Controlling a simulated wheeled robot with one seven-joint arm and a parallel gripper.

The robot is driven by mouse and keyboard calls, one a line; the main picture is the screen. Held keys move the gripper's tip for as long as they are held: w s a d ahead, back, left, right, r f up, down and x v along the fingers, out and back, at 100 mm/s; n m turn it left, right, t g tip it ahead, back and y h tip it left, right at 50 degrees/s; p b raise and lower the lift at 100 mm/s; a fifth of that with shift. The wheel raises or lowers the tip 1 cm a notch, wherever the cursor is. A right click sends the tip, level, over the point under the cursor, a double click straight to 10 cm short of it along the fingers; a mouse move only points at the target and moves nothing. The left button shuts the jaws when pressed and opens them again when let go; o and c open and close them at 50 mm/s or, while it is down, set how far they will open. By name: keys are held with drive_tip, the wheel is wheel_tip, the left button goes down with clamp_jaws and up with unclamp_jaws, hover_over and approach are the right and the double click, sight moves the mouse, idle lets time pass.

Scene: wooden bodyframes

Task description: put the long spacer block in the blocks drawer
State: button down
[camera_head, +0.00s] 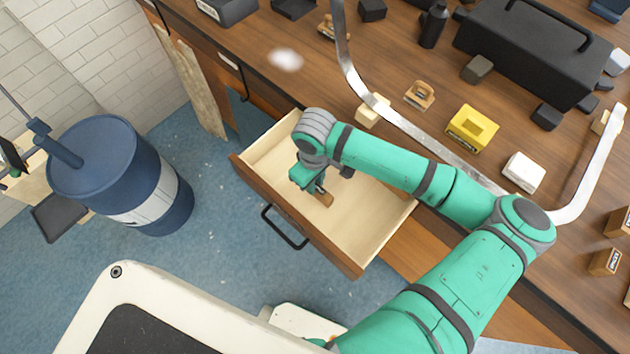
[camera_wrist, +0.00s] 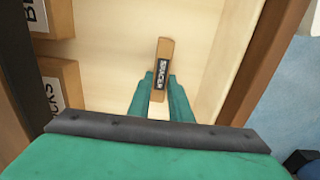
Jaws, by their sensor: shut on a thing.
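The long spacer block (camera_wrist: 164,50) is a slim wooden piece with a dark label reading SPACER. My gripper (camera_wrist: 160,88) is shut on it, with one finger on each side in the wrist view. In the head view the block (camera_head: 324,198) shows as a small brown piece below my gripper (camera_head: 318,187), inside the outline of the open drawer (camera_head: 371,222). The drawer has a pale wooden inside and a brown front with a black handle. I cannot tell whether the block touches the drawer floor.
Two wooden pieces with partly cut-off white labels (camera_wrist: 62,90) show at the left of the wrist view. The wooden worktop (camera_head: 395,70) behind the drawer holds a yellow block (camera_head: 471,128), a black toolbox (camera_head: 535,50) and a curved metal strip (camera_head: 440,146). A blue drum (camera_head: 105,165) stands left.

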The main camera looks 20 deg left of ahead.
drive_tip(key=shift+f, duration=0.1)
drive_tip(key=c, duration=1.6)
unclamp_jaws()
wheel_tip(320, 180, up, 12)
drive_tip(key=shift+r, duration=0.15)
